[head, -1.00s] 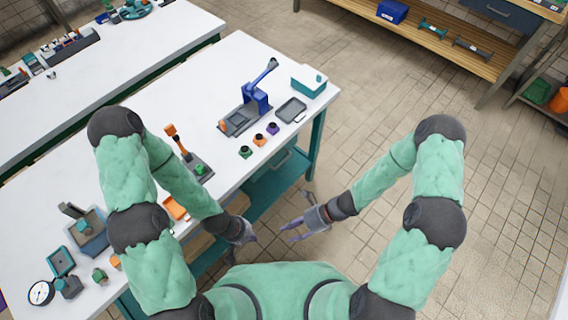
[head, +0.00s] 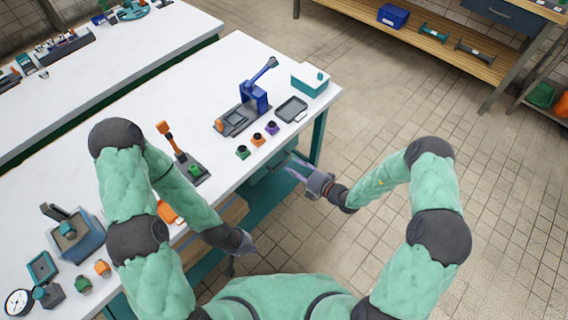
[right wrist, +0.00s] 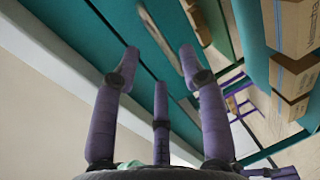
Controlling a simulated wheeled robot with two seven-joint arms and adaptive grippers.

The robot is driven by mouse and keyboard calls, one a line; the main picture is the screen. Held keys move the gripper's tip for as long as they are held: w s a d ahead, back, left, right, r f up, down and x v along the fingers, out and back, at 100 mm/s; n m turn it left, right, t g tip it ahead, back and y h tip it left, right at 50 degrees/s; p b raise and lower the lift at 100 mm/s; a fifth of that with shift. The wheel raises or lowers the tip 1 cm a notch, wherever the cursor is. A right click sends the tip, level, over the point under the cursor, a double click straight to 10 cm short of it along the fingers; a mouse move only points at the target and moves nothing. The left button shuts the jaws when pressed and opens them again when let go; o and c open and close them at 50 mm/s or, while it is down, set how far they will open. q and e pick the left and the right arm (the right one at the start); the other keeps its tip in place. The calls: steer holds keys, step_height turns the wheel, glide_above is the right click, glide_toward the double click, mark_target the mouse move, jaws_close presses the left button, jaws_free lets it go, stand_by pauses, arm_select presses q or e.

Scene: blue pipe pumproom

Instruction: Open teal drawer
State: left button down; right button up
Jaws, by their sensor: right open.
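The teal drawer (head: 266,172) is under the near side of the white workbench, toward its right end. Its front is partly hidden by the bench top and my right gripper. In the right wrist view, the teal front (right wrist: 100,32) and a pale bar-like handle (right wrist: 158,38) show beyond the fingers. My right gripper (head: 291,172) is open and empty, pointing at the drawer. Its purple fingers also show spread in the right wrist view (right wrist: 160,62); contact with the handle cannot be told. My left gripper (head: 247,246) hangs low beside the bench, its fingers unclear.
The white bench top (head: 190,90) carries a blue press (head: 255,97), a teal box (head: 309,82), a grey tray (head: 291,109) and several small blocks near the edge. A teal lower shelf (head: 262,205) runs below. The tiled floor at the right is clear.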

mark_target(285, 162)
steer(key=b+x, duration=0.2)
steer(key=x, duration=0.4)
steer(key=shift+w+a, duration=0.15)
steer(key=shift+a, duration=0.1)
jaws_close()
